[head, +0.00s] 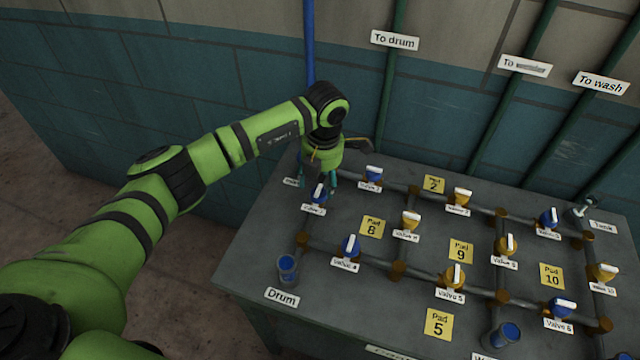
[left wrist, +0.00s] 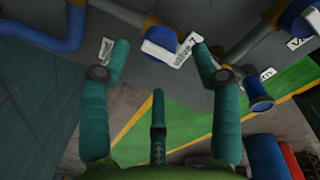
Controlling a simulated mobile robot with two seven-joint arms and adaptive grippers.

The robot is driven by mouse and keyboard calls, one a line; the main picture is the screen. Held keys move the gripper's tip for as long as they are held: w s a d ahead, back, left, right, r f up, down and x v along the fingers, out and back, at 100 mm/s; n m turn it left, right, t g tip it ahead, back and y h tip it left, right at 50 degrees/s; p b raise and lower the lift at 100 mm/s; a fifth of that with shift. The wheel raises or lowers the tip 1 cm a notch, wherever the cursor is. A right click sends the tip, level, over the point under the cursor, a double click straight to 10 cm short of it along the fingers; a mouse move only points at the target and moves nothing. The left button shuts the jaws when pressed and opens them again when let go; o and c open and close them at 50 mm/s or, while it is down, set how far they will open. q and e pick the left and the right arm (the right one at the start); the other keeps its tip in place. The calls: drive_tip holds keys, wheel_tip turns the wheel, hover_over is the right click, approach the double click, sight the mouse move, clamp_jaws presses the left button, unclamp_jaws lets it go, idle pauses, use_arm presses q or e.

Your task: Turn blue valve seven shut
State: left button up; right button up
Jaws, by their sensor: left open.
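Blue valve seven (head: 319,196) has a white lever and a small label in front, on the left part of the bench. In the left wrist view the valve (left wrist: 162,36) shows its blue body, with the white lever lying roughly crosswise between the fingertips and the "Valve 7" label beside it. My left gripper (head: 322,181) is just above and behind the valve, pointing down. In the left wrist view its green-blue fingers (left wrist: 160,50) are spread on either side of the lever, with nothing held. I cannot tell whether a fingertip touches it. My right gripper is not seen.
Another blue valve (head: 373,175) stands close to the right of my gripper, and blue valve 4 (head: 350,246) stands nearer the front. A blue pipe (head: 309,45) rises behind my wrist. Yellow pad 8 (head: 371,227) is flat on the grey bench. Pipes and yellow valves fill the right side.

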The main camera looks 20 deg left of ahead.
sight(319, 190)
use_arm(q)
drive_tip(key=shift+w+f+p, duration=0.15)
drive_tip(key=shift+f+p, duration=0.3)
drive_tip(key=shift+f, duration=1.55)
drive_tip(key=c, duration=1.1)
drive_tip(key=shift+c, duration=0.2)
drive_tip(key=shift+a, duration=0.1)
